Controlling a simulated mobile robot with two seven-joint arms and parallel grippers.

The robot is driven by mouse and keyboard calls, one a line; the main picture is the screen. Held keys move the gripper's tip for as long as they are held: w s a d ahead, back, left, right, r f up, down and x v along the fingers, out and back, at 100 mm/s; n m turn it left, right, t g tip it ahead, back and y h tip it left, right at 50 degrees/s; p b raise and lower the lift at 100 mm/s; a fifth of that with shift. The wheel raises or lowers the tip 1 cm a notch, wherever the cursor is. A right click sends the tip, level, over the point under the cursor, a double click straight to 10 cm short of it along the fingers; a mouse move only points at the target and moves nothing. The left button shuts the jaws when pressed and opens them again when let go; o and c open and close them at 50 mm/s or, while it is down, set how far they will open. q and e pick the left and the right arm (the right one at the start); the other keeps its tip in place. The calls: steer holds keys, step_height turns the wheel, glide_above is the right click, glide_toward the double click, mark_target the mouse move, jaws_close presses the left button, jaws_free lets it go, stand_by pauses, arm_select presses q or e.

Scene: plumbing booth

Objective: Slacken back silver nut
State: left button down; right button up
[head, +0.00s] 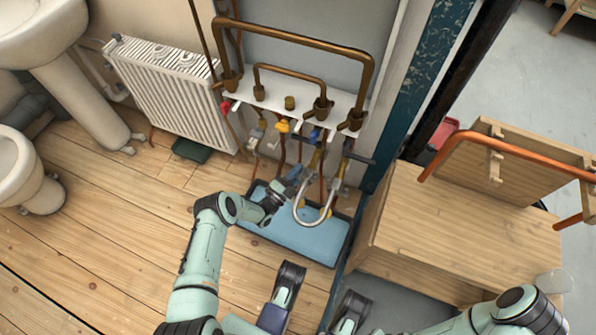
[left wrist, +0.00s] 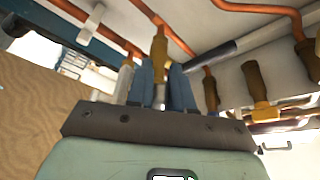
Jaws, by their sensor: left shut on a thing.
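My left gripper (head: 304,175) is low in front of the valve row, at the left upper end of a silver U-shaped pipe (head: 315,221). In the left wrist view its two blue fingers (left wrist: 160,92) are shut on a small silver nut (left wrist: 160,96) just below a brass fitting (left wrist: 159,55). The fingers hide the nut's sides. In the head view the gripper hides the nut, so I cannot make it out there. My right arm shows only at the lower right of the head view; its gripper is out of view.
A blue tray (head: 290,236) lies on the floor below the pipes. Copper pipes (head: 300,38) and several coloured valves are close above the gripper. A radiator (head: 165,88) is to the left, a wooden bench (head: 455,225) to the right.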

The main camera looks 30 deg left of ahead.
stand_by(0.4)
arm_select(q)
steer(key=c, duration=1.1)
jaws_free()
steer(key=p+v, duration=0.3)
steer(key=v, duration=1)
steer(key=shift+s, duration=0.25)
arm_select(e)
steer(key=w+r+t, duration=0.2)
steer(key=w+r, duration=0.1)
steer(key=w, duration=0.3)
steer(key=shift+w+a+r, duration=0.35)
steer(key=shift+a+r, duration=0.05)
arm_select(q)
steer(key=shift+f, duration=0.1)
